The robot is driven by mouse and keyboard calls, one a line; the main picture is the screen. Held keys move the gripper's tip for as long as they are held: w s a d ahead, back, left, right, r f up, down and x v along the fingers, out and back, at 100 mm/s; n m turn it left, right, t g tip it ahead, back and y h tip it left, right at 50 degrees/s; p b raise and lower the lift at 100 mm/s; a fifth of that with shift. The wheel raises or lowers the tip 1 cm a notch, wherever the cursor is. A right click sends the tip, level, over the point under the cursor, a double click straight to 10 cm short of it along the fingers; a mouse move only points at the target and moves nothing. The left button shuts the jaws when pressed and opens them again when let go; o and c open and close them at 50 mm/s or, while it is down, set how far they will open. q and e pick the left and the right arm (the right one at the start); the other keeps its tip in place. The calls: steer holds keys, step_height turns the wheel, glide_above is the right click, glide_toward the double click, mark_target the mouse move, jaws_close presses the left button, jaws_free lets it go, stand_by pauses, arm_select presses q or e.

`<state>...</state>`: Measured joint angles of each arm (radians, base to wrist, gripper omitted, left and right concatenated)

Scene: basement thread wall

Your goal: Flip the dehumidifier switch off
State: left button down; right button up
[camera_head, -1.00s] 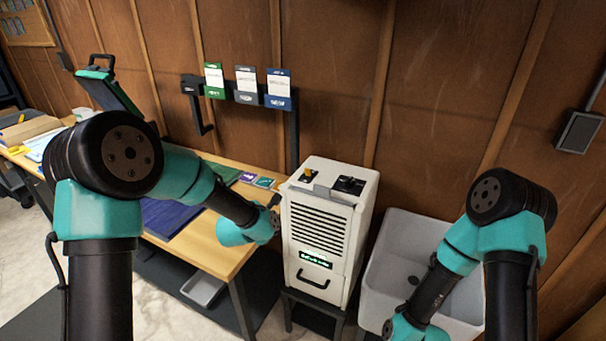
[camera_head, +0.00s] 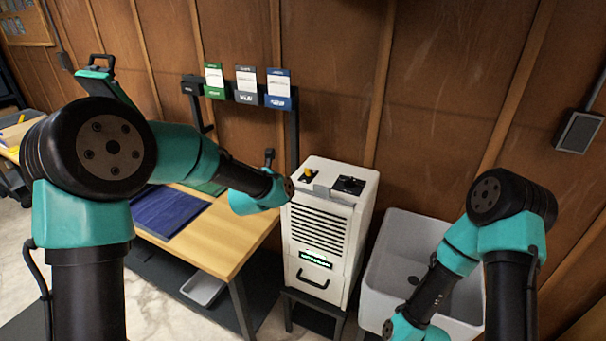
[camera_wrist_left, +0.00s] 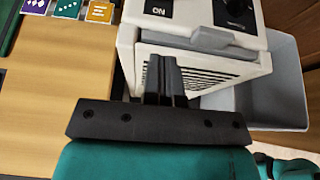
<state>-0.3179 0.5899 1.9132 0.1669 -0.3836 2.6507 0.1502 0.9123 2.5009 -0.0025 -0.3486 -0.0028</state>
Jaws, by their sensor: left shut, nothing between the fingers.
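The white dehumidifier (camera_head: 318,220) stands upright on a dark stand. Its orange switch (camera_head: 308,172) sits on a black plate on the top, at the left. In the left wrist view that plate (camera_wrist_left: 158,9) shows the word ON, and the lever is out of frame. A black dial (camera_head: 348,185) is right of the switch. My left gripper (camera_wrist_left: 165,62) is shut and empty. In the left wrist view its fingers overlap the left part of the grille, below the top panel; I cannot tell whether they touch. My right arm hangs over the sink, its gripper out of frame.
A wooden table (camera_head: 232,240) with a blue mat (camera_head: 168,212) is left of the dehumidifier. A grey sink (camera_head: 388,262) is on its right. A rack with hanging cards (camera_head: 246,84) stands behind the table, by the wooden wall.

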mark_target(297, 189)
arm_select(q)
steer(key=x, duration=0.9)
steer(key=shift+w+d+f, duration=0.1)
steer(key=shift+w, duration=0.1)
steer(key=w, duration=0.1)
steer(key=w+d, duration=0.1)
steer(key=shift+w+d+r, duration=0.1)
steer(key=shift+w+r, duration=0.25)
steer(key=shift+w+d+r, duration=0.25)
steer(key=shift+w+d, duration=0.05)
steer(key=shift+w, duration=0.3)
steer(key=shift+a, duration=0.1)
